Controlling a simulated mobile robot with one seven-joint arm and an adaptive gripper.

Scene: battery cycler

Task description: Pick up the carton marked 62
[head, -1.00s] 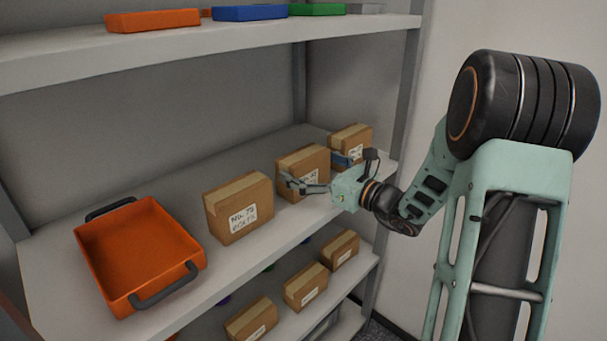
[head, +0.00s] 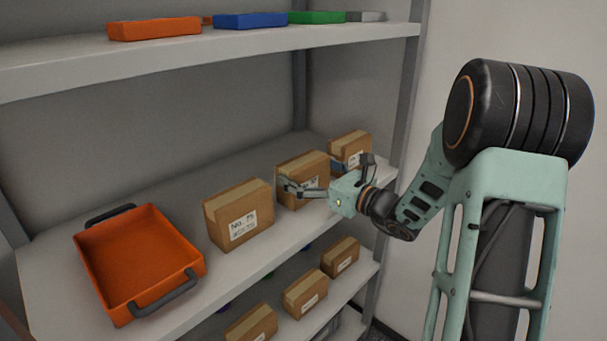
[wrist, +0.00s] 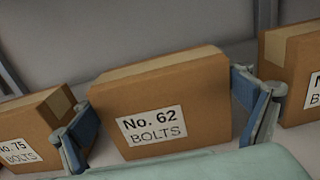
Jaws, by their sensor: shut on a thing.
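The carton marked No. 62 BOLTS (wrist: 180,92) is a brown taped box with a white label, centred in the wrist view. In the head view the carton (head: 290,168) is the middle of three on the middle shelf. My gripper (head: 311,175) is in front of it, one finger at each side. In the wrist view my gripper (wrist: 162,108) has its blue finger pads against the carton's left and right sides. It is shut on this carton. The carton's bottom edge is partly hidden by my gripper, and I cannot tell whether it is clear of the shelf.
Carton No. 75 (head: 238,212) stands to the left, and another carton (head: 349,146) close on the right. An orange tray (head: 138,262) with dark handles is at the shelf's left. The upper shelf (head: 200,57) holds coloured bins. More cartons (head: 305,291) stand below.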

